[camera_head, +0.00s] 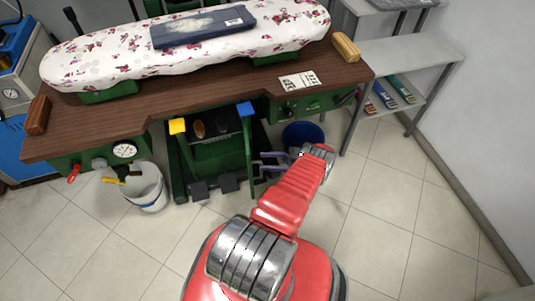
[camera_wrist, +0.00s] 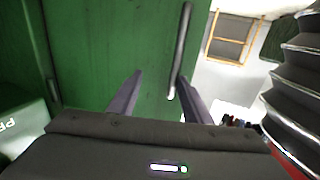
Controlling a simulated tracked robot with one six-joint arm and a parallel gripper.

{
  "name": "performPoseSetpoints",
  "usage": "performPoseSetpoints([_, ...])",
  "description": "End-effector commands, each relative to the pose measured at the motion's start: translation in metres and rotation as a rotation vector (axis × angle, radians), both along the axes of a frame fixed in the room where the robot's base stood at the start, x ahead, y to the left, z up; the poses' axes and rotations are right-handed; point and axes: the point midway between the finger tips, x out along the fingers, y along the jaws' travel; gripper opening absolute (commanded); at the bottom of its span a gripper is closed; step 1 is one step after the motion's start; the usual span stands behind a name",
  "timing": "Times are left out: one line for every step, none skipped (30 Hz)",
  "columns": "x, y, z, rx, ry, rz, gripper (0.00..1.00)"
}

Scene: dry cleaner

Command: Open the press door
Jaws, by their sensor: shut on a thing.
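The press (camera_head: 200,95) is a wooden-topped table with green parts beneath and a flowered ironing pad on top. In the wrist view a green panel, apparently the press door (camera_wrist: 90,50), fills the left and middle. A slim upright metal handle (camera_wrist: 182,40) runs along its right side. In the head view my gripper (camera_head: 263,161) is beside the green part under the table; the handle is too small to make out there.
A white bucket (camera_head: 150,196) stands at the front left and a blue bin (camera_head: 303,133) behind my gripper. Pedals (camera_head: 215,186) lie low under the table. A grey shelf (camera_head: 415,55) stands at the right. The tiled floor (camera_head: 390,210) right of my arm is clear.

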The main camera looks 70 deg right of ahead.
Motion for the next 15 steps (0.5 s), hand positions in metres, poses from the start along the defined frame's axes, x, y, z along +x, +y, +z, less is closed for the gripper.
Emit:
performPoseSetpoints([0.001, -0.007, 0.008, -0.009, -0.004, -0.009, 0.29])
performPoseSetpoints([0.001, -0.007, 0.01, -0.01, -0.004, -0.009, 0.29])
performPoseSetpoints([0.001, -0.007, 0.012, -0.009, -0.004, -0.009, 0.29])
performPoseSetpoints([0.0, -0.007, 0.014, -0.008, -0.004, -0.008, 0.29])
performPoseSetpoints([0.0, -0.007, 0.016, -0.007, -0.004, -0.008, 0.29])
performPoseSetpoints([0.0, -0.007, 0.019, -0.008, -0.004, -0.008, 0.29])
performPoseSetpoints([0.001, -0.006, 0.021, -0.008, -0.005, -0.008, 0.29])
performPoseSetpoints([0.001, -0.006, 0.023, -0.008, -0.005, -0.007, 0.29])
performPoseSetpoints([0.001, -0.005, 0.026, -0.008, -0.006, -0.006, 0.29])
performPoseSetpoints([0.001, -0.006, 0.03, -0.007, -0.006, -0.006, 0.29])
performPoseSetpoints([0.001, -0.006, 0.032, -0.006, -0.007, -0.005, 0.29])
performPoseSetpoints([0.001, -0.006, 0.035, -0.006, -0.007, -0.005, 0.29])
performPoseSetpoints([0.001, -0.006, 0.038, -0.006, -0.007, -0.005, 0.29])
performPoseSetpoints([0.001, -0.005, 0.04, -0.006, -0.007, -0.005, 0.29])
performPoseSetpoints([0.001, -0.006, 0.044, -0.007, -0.007, -0.005, 0.29])
